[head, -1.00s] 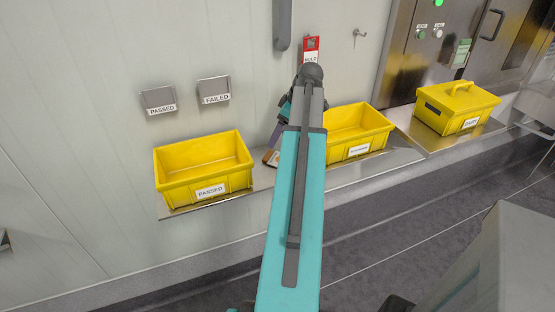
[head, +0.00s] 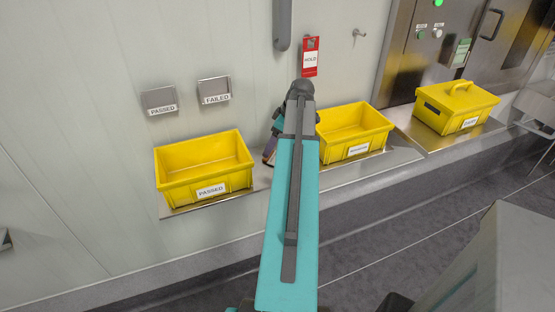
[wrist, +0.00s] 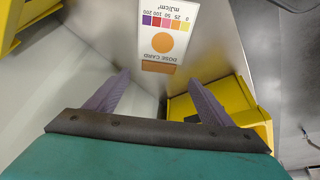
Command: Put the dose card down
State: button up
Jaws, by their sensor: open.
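The dose card (wrist: 165,35) is white with a row of colour patches and an orange disc. It shows upside down at the top of the wrist view, against the bare steel shelf (wrist: 112,40), and looks flat on it. My gripper (wrist: 158,80) is open, its two purple-grey fingers spread apart. The card's near edge shows just past and between the fingertips; I cannot tell whether they touch it. In the head view my arm hides most of the gripper and I cannot make out the card there.
The yellow PASSED bin (head: 205,185) stands left of my gripper, another open yellow bin (head: 352,150) to its right. A lidded yellow box (head: 458,119) is farther right. On the wall are PASSED (head: 160,108) and FAILED (head: 215,98) holders and a red HOLD tag (head: 310,43).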

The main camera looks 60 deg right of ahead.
jog(key=shift+f, duration=0.15)
jog(key=shift+p+x, duration=0.8)
jog(key=shift+x, duration=1.7)
jog(key=shift+w+d, duration=0.1)
jog(key=shift+d, duration=0.05)
jog(key=shift+c, duration=0.4)
jog(key=c, duration=1.1)
jog(key=shift+r, duration=0.25)
